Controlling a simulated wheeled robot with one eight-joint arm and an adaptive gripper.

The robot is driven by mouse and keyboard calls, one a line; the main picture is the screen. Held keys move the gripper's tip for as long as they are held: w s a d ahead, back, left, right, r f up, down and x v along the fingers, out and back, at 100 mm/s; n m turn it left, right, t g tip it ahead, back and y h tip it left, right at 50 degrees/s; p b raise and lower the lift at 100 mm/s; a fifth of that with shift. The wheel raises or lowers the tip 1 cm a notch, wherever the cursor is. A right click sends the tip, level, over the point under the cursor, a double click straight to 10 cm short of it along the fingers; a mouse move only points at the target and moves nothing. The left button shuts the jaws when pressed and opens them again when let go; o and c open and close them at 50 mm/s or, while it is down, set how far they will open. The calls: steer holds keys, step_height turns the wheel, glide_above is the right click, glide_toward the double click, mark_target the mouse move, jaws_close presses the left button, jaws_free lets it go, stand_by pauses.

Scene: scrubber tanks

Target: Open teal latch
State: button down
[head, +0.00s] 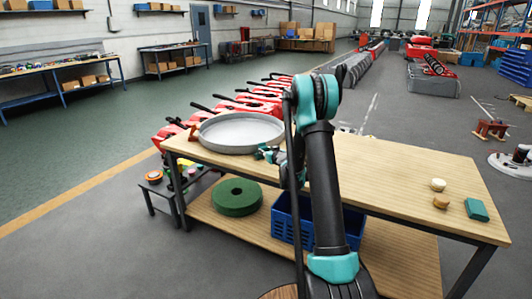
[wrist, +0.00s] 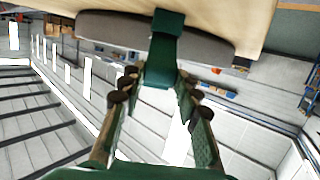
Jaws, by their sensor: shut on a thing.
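A shallow round grey tank (head: 240,132) sits on the left part of the wooden workbench. In the wrist view its wall (wrist: 110,27) shows along the top, seen upside down. The dark teal latch (wrist: 163,62) hangs over the tank's wall, between my fingers. My gripper (wrist: 155,95) is shut on the latch, with a finger on each side of it. In the head view my gripper (head: 270,154) is at the tank's right front side, partly behind my arm. The latch cannot be clearly told from the gripper there.
The workbench top (head: 390,165) is mostly clear. A teal block (head: 476,209) and two small round pieces (head: 438,185) lie at its right end. A green disc (head: 237,198) and a blue crate (head: 283,222) are on the lower shelf. Red machines (head: 262,97) stand behind.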

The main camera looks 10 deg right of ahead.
steer(key=c, duration=1.1)
jaws_free()
steer(key=v, duration=1.2)
steer(key=s+a+r+g, duration=0.1)
steer(key=s+a+g, duration=0.2)
steer(key=s, duration=0.5)
steer(key=s+a+g, duration=0.2)
steer(key=s+a, duration=0.1)
steer(key=s, duration=0.6)
steer(key=s+d+f+m+g+h, duration=0.1)
steer(key=s+f+g, duration=0.1)
steer(key=s, duration=0.6)
steer(key=s+d+f+m+g+h, duration=0.1)
steer(key=s+d, duration=0.1)
steer(key=s, duration=0.7)
steer(key=s+d+f+g+h, duration=0.1)
steer(key=s+d+f+g, duration=0.1)
steer(key=s, duration=0.7)
steer(key=shift+f+m+g+h, duration=0.3)
steer(key=shift+f+m, duration=0.05)
steer(key=shift+m, duration=0.05)
